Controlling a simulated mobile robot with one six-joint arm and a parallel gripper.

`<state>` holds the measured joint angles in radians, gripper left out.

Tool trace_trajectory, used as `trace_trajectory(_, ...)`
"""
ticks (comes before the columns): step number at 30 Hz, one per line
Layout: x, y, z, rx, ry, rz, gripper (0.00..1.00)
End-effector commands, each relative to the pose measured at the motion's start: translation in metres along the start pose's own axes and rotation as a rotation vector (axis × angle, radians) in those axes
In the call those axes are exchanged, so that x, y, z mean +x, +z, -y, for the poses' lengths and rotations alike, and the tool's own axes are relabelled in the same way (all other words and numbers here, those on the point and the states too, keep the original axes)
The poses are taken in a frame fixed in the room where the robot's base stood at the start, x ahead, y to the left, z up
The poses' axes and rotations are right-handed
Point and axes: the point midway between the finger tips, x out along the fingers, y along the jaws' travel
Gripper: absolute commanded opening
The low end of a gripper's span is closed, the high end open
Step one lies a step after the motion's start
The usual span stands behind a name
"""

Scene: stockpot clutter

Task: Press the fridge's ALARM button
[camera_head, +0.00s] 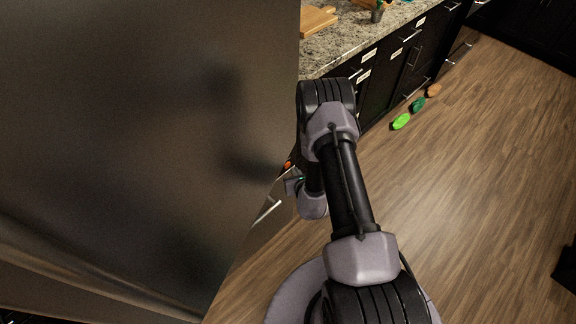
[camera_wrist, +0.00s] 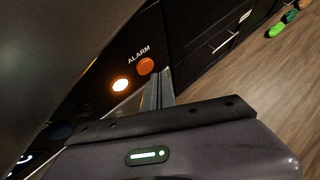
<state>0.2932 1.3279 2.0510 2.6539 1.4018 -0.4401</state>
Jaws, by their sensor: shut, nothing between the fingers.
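The fridge (camera_head: 140,130) is a large steel body filling the left of the head view. In the wrist view its dark control panel carries the white word ALARM (camera_wrist: 139,54). A round orange button (camera_wrist: 145,66) sits directly beside the word. A glowing amber light (camera_wrist: 120,85) is just to its lower left. My gripper (camera_wrist: 158,78) is shut and empty, its fingertips just below the orange button in the picture. Whether they touch it I cannot tell. In the head view my gripper (camera_head: 293,186) is near the fridge's edge, partly hidden by my arm.
More dark round controls (camera_wrist: 60,130) run down the panel to the left. Black cabinets (camera_head: 385,75) with a granite counter (camera_head: 345,38) stand beyond the fridge. A green item (camera_head: 401,121), a dark green one (camera_head: 418,105) and an orange one (camera_head: 434,90) lie on the floor.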

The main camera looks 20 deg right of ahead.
Motion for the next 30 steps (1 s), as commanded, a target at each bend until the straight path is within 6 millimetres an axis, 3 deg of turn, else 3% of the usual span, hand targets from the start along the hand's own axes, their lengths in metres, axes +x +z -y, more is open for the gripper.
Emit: trace_trajectory(30, 0.0062, 0.0044, -0.0046, 0.0, 0.0, 0.0, 0.0)
